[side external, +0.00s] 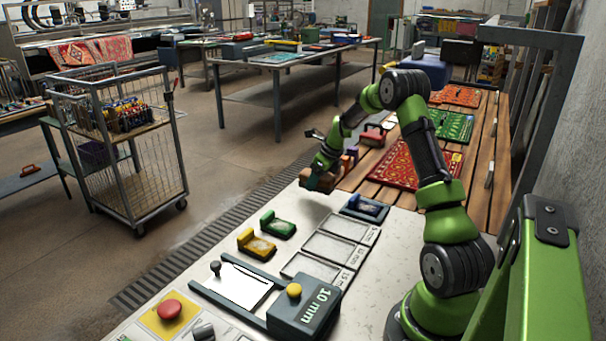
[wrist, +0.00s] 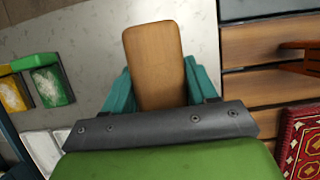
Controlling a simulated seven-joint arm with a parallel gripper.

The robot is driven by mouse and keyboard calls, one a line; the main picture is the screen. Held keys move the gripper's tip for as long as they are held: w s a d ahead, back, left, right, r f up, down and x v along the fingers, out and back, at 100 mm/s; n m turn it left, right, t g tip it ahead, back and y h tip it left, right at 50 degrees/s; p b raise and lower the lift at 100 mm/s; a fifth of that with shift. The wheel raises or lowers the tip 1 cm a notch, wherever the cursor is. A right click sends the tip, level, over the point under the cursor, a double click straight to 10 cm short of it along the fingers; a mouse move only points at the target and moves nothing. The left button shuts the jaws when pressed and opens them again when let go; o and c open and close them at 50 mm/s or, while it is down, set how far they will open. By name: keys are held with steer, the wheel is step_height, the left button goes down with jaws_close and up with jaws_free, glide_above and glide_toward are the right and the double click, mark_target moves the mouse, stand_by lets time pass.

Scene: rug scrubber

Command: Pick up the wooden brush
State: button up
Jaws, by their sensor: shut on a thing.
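The wooden brush (wrist: 155,55) shows in the wrist view as a tan wooden block with rounded corners, between the two teal fingers of my gripper (wrist: 155,90). My gripper is shut on it. In the side external view my gripper (side external: 320,182) is at the far edge of the pale worktop, near the wooden slats, with the brown brush (side external: 314,184) in its fingers. The brush's underside is hidden. I cannot tell whether it touches the surface.
The pale worktop (side external: 225,244) holds yellow (side external: 256,242) and green (side external: 278,224) scrubber blocks, empty outlined slots and a 10 mm device (side external: 304,308). Red (side external: 415,163) and green (side external: 452,125) rugs lie on the slatted table. A wire cart (side external: 140,165) stands left.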

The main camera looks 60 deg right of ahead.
mark_target(365, 205)
steer(key=s+a, duration=0.3)
steer(key=s+a+r, duration=0.1)
steer(key=s+a, duration=0.1)
steer(key=s, duration=0.2)
steer(key=s+a, duration=0.3)
steer(key=s, duration=0.1)
steer(key=shift+a+r, duration=0.2)
steer(key=shift+a, duration=0.15)
steer(key=o, duration=0.4)
steer(key=shift+c, duration=1.2)
steer(key=n, duration=0.1)
steer(key=d+n+y, duration=0.1)
steer(key=shift+w+d+r+n, duration=0.1)
steer(key=shift+r+n, duration=0.2)
steer(key=s+d+r+n+g+y, duration=0.45)
steer(key=s+d+n, duration=0.2)
steer(key=n, duration=0.85)
steer(key=shift+h, duration=0.45)
steer(key=shift+w+d+f, duration=0.1)
steer(key=shift+w+f, duration=0.05)
steer(key=shift+f, duration=1.7)
steer(key=shift+w+f, duration=0.15)
steer(key=shift+f, duration=1.7)
